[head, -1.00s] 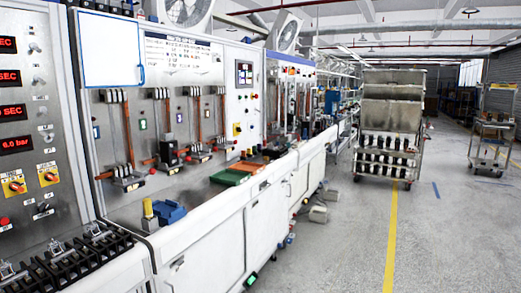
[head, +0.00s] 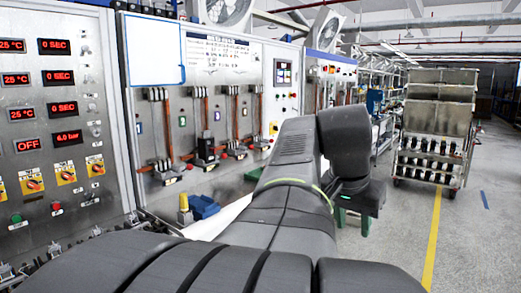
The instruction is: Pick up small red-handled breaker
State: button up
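My arm reaches forward from the bottom of the head view and bends down at the wrist. The dark end of my gripper (head: 362,196), with a small green light, hangs over the aisle side of the bench. Its fingers cannot be made out. A green shape shows just below it, and I cannot tell what it is. A black breaker-like unit (head: 205,152) stands at a test station on the panel. Smaller units with red spots (head: 238,150) are farther right. I cannot make out for sure which is the small red-handled breaker. My arm hides much of the bench top.
A blue block (head: 204,206) and a yellow-topped cylinder (head: 184,204) stand on the bench left of my arm. A control panel (head: 60,130) with red displays is at the left. A metal cart (head: 436,125) stands in the aisle. The floor at right is clear.

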aim_at(204, 154)
jog(key=i+u, duration=0.1)
jog(key=u, duration=0.35)
jog(key=i+l+u, duration=0.1)
jog(key=u, duration=0.35)
jog(key=i+u, duration=0.1)
jog(key=u, duration=0.35)
jog(key=l+u, duration=0.2)
jog(key=u, duration=0.25)
jog(key=i+l+u, duration=0.2)
jog(key=l+u, duration=0.2)
jog(key=l, duration=0.45)
jog(key=i+l+u, duration=0.1)
jog(key=l+u, duration=0.35)
jog(key=l, duration=0.45)
jog(key=l+u, duration=0.4)
jog(key=l, duration=1)
jog(key=k+l, duration=0.15)
jog(key=l, duration=1)
jog(key=k+u, duration=0.05)
